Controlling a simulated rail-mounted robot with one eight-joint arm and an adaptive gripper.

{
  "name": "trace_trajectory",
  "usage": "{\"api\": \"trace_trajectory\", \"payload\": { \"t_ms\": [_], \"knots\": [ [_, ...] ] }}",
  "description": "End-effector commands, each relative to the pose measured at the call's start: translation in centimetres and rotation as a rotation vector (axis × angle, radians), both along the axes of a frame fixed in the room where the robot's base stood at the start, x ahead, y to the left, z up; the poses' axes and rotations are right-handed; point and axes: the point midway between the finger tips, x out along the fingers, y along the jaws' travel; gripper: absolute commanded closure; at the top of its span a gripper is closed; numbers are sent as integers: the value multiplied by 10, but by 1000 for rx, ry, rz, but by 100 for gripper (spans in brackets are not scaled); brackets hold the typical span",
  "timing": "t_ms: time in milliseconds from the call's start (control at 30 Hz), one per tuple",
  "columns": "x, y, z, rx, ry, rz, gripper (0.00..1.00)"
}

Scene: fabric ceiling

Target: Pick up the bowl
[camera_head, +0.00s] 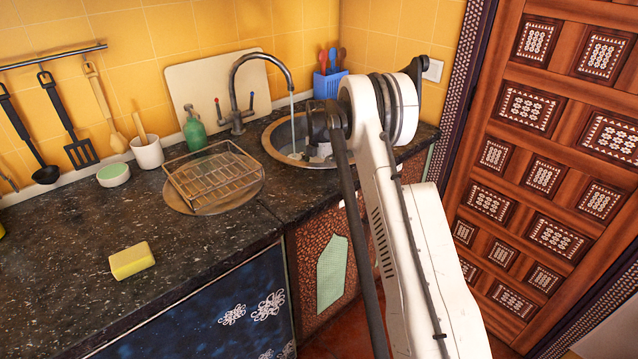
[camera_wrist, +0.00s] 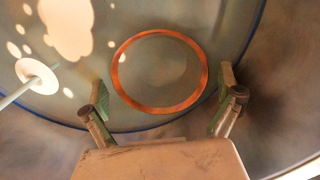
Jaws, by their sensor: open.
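My gripper (camera_wrist: 163,88) is open in the wrist view, with its two green-padded fingers spread wide and nothing held between them. The fingertips appear to be over this surface; contact cannot be told. In the head view, my arm reaches over the round metal sink (camera_head: 262,141). My wrist hides much of the sink's inside, and the bowl is not clearly seen there.
Water runs from the tap (camera_head: 233,88) into the sink and shows as a pale stream (camera_wrist: 14,94) at left in the wrist view. A wire rack (camera_head: 213,177), green bottle (camera_head: 194,130) and yellow sponge (camera_head: 131,261) stand left of the sink. A blue utensil holder (camera_head: 328,84) stands behind.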

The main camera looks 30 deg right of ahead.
Motion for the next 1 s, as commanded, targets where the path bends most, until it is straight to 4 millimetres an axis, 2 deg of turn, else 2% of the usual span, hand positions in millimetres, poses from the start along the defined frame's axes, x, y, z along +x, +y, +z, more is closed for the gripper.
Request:
{"api": "trace_trajectory", "payload": {
  "t_ms": [100, 333, 667, 1000],
  "knots": [
    [0, 0, -12, 0, 0, 0, 0],
    [0, 0, -13, 0, 0, 0, 1],
    [0, 0, -12, 0, 0, 0, 45],
    [0, 0, -9, 0, 0, 0, 46]
  ]
}}
